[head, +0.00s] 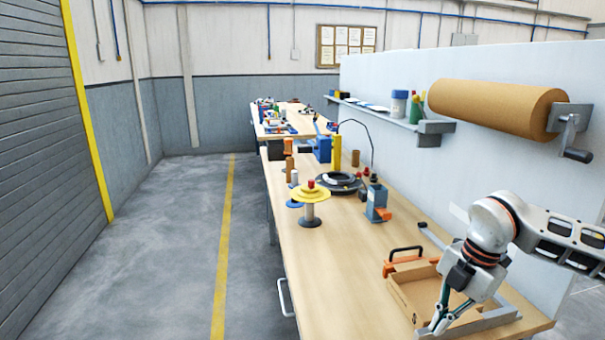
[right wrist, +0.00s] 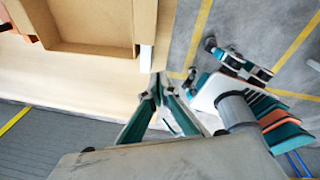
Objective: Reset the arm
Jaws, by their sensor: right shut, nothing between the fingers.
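My right gripper (head: 432,330) hangs with its fingers pointing down at the front of the workbench, over the near side of an open cardboard box (head: 402,301). Its fingers are shut and hold nothing. In the right wrist view the gripper (right wrist: 158,80) has its tips together near the bench edge, beside the cardboard box (right wrist: 92,49). I cannot tell from the frames whether the fingers touch the bench or box. My right arm comes in from the right edge of the head view. My left gripper is not in view.
An orange and black tool (head: 405,258) lies behind the box. Farther back on the workbench (head: 335,250) stand a yellow spool (head: 311,196), a black coil (head: 345,187) and a blue holder (head: 377,203). A brown paper roll (head: 490,106) hangs on the wall panel. The bench's left front is clear.

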